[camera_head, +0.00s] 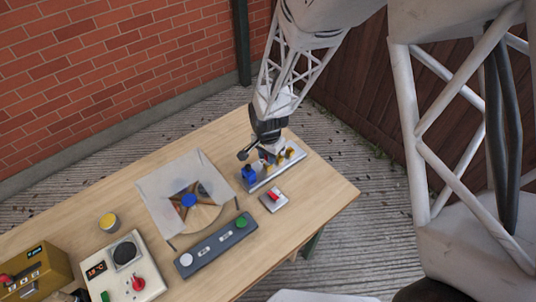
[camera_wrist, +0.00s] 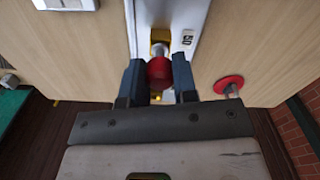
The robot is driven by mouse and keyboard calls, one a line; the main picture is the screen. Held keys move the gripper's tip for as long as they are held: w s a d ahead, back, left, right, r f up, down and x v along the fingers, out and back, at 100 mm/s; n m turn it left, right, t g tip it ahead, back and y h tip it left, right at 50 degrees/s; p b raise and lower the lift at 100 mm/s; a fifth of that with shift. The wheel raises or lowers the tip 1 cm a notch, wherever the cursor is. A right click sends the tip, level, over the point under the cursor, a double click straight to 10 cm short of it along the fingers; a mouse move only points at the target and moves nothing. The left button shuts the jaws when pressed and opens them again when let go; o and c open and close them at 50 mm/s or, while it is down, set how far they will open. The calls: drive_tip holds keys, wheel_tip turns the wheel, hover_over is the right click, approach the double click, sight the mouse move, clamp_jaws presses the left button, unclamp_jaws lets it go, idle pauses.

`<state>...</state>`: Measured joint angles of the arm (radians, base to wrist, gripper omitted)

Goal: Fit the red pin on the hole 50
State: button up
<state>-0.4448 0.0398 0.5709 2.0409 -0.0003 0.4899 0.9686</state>
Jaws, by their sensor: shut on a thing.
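My gripper (camera_wrist: 158,78) is shut on the red pin (camera_wrist: 159,70), with one dark finger on each side of it. The pin's silver end points up the picture, toward a yellow piece (camera_wrist: 160,36) on the pale metal rail (camera_wrist: 201,14). A label that seems to read 50 (camera_wrist: 187,38) is on the rail just right of the pin. I cannot tell whether the pin's tip is in a hole. In the head view my gripper (camera_head: 266,152) is low over the rail (camera_head: 278,174), which holds a blue piece (camera_head: 249,173) and yellow pieces (camera_head: 290,153). The held pin is mostly hidden there.
A red disc with a grey stem (camera_wrist: 230,84) is right of the pin. A small box with a red switch (camera_head: 273,199) sits in front of the rail. A grey button bar (camera_head: 214,246) and a round wooden piece under a clear sheet (camera_head: 163,188) are left. The table's right end is clear.

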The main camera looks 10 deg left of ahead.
drive_tip(key=o, duration=1.5)
drive_tip(key=shift+r, duration=0.25)
drive_tip(key=shift+r, duration=3.45)
drive_tip(key=shift+r, duration=0.1)
